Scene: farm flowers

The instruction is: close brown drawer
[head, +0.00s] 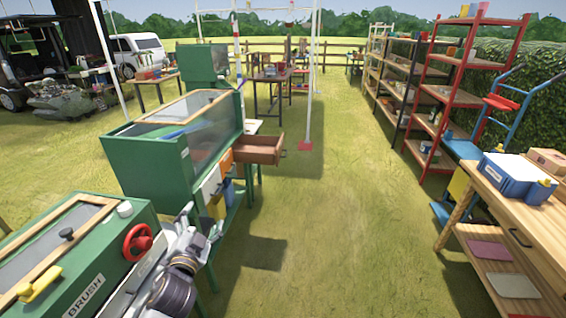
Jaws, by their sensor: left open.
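The brown drawer (258,150) is pulled out of the right side of the green glass-topped cabinet (150,165), in the middle left of the head view. Its open top shows, and a small dark handle (283,154) is on its outer end. My left gripper (203,222) is open, nearer to me than the drawer and lower in the picture, clear of it. Nothing shows between its fingers. My right gripper is not in view.
A green box marked BRUSH with a red handwheel (138,242) stands close by at the lower left. White (211,181) and orange (226,162) fronts sit beside the brown drawer. Open grass (340,220) lies to its right, before a wooden workbench (545,205) and red shelves (455,95).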

